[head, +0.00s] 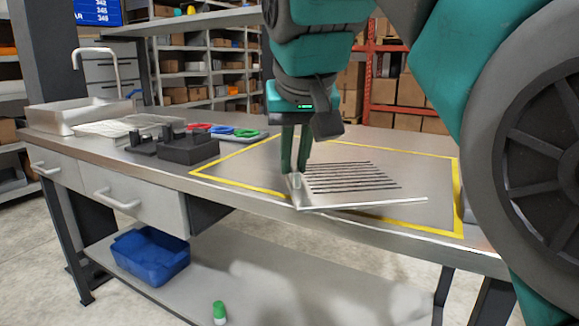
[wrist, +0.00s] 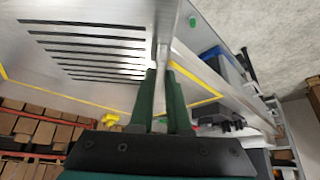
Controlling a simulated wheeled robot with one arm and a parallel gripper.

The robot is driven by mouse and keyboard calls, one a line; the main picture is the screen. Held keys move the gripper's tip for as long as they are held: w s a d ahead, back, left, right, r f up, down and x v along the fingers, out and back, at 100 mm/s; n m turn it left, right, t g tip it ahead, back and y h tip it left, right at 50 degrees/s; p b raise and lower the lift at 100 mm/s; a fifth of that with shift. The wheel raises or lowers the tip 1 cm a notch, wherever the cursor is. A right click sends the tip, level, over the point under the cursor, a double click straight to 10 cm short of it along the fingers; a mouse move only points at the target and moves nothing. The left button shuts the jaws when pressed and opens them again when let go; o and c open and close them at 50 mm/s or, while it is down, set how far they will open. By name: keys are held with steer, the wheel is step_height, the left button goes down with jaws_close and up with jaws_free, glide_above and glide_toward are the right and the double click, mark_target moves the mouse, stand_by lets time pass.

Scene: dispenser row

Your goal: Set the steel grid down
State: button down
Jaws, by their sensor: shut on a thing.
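The steel grid (head: 350,196) is a flat grey plate with a row of dark parallel slots. It is at the front of the yellow-outlined area on the steel bench (head: 255,195), in the head view. My gripper (head: 295,176) points down, its green fingers shut on the grid's left front edge. In the wrist view the grid (wrist: 105,70) fills the upper left, and my gripper (wrist: 162,72) pinches its edge. The grid looks close to level and low over the bench. I cannot tell whether it touches the top.
A black fixture (head: 188,148), coloured pieces (head: 220,131) and a sink (head: 80,115) are left of the outlined area. A blue bin (head: 150,255) and a green-capped bottle (head: 219,312) are on the lower shelf. The outlined area behind the grid looks clear.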

steer(key=w+a+n+y, duration=0.1)
steer(key=w+a+n, duration=0.1)
steer(key=w, duration=0.3)
steer(key=w+a+n+y+p, duration=0.1)
steer(key=w+a+n, duration=0.1)
steer(key=w, duration=0.3)
steer(key=w+a+n+g+p, duration=0.1)
steer(key=w+a+n, duration=0.1)
steer(key=w, duration=0.3)
steer(key=shift+w+a+y, duration=0.4)
steer(key=shift+a, duration=0.3)
steer(key=shift+w, duration=0.1)
steer(key=shift+w, duration=0.1)
steer(key=shift+f, duration=1.8)
steer(key=c, duration=1.3)
jaws_free()
steer(key=shift+f, duration=0.15)
steer(key=shift+c, duration=0.2)
steer(key=o, duration=0.4)
